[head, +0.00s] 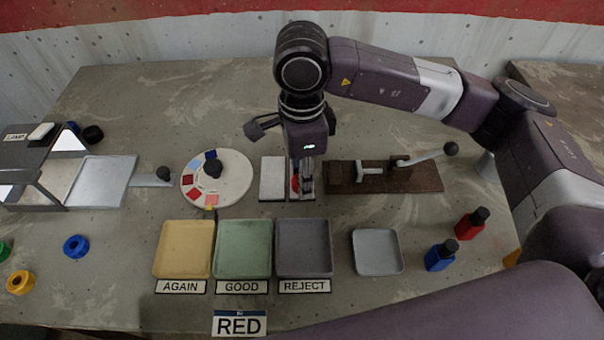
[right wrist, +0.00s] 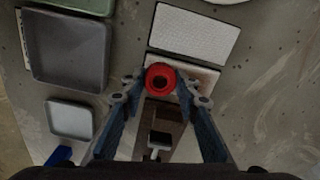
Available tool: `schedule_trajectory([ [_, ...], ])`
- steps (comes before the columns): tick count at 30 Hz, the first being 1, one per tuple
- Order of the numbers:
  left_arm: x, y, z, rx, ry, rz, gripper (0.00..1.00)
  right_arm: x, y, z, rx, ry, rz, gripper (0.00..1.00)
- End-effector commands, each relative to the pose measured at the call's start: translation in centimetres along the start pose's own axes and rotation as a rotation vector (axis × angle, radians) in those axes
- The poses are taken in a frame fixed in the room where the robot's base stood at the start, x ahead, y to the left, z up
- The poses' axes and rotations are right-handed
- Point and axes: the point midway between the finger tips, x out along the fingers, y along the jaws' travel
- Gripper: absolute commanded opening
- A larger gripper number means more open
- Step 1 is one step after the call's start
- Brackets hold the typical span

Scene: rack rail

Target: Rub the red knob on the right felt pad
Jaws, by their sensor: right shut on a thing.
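My right gripper (head: 303,184) points down over the right felt pad (head: 307,197). It is shut on the red knob (head: 295,184), which is partly hidden by the fingers in the head view. In the right wrist view the knob (right wrist: 160,78) is a red ring with a dark centre between the fingertips (right wrist: 160,88). It is over the end of the right pad (right wrist: 205,77) nearer the trays; I cannot tell whether it touches. The left felt pad (head: 272,179) is pale and bare, and also shows in the right wrist view (right wrist: 194,36). My left gripper is out of view.
A white dial (head: 233,192) with coloured patches stands left of the pads, a brown board (head: 384,187) with a lever clamp right. Yellow (head: 184,248), green (head: 243,248) and dark grey (head: 303,247) trays lie in front. Red (head: 471,223) and blue (head: 440,255) bottles stand right.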

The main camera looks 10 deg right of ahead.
Motion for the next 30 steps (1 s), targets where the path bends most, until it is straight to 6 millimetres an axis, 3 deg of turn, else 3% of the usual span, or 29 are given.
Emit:
schedule_trajectory([
  [20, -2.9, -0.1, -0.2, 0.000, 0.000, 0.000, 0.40, -5.8, -0.1, 0.0, 0.001, 0.000, -0.002, 0.00],
  [30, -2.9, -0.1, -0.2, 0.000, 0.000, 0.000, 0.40, -6.0, 0.0, 0.0, 0.001, 0.000, -0.001, 0.00],
])
